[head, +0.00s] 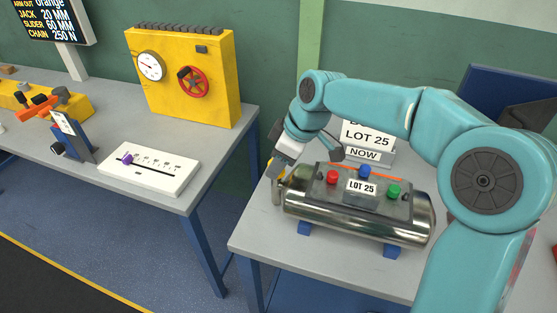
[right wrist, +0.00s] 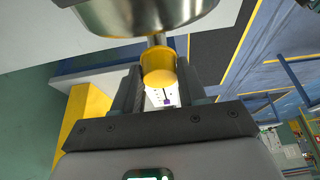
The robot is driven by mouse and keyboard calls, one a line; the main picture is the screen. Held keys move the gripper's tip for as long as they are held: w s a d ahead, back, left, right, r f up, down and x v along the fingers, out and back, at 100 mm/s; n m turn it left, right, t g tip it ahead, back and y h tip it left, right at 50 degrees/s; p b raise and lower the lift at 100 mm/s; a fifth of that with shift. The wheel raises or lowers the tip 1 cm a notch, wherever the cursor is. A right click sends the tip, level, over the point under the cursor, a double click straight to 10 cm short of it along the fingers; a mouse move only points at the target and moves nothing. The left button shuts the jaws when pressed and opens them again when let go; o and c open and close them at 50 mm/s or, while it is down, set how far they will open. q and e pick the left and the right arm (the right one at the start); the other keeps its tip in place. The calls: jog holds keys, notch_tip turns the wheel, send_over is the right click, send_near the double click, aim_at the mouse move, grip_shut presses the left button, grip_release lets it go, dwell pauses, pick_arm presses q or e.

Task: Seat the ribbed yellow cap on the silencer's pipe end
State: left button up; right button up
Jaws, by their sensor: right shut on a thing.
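The silencer (head: 405,225) is a shiny metal cylinder lying on its side on blue supports on the right-hand table. Its rounded end (right wrist: 150,18) fills the top of the right wrist view, with a thin pipe end (right wrist: 157,40) sticking out. The yellow cap (right wrist: 158,68) is in line with the pipe and meets it in the picture. I cannot tell how far the pipe is inside it. My right gripper (right wrist: 160,82) is shut on the cap. In the head view the gripper (head: 278,166) is at the silencer's left end, mostly covering the cap. My left gripper is not in view.
The silencer carries a panel with red (head: 332,177), blue (head: 364,171) and green (head: 393,191) knobs. A LOT 25 sign (head: 368,136) stands behind it. The left table holds a yellow gauge box (head: 215,95) and a white slider box (head: 150,172). A gap separates the tables.

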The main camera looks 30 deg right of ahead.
jog(key=shift+f+b, duration=0.35)
jog(key=shift+f, duration=0.15)
jog(key=o, duration=1.1)
jog(key=shift+r, duration=0.1)
jog(key=shift+r+p, duration=2.45)
jog(key=shift+r, duration=0.55)
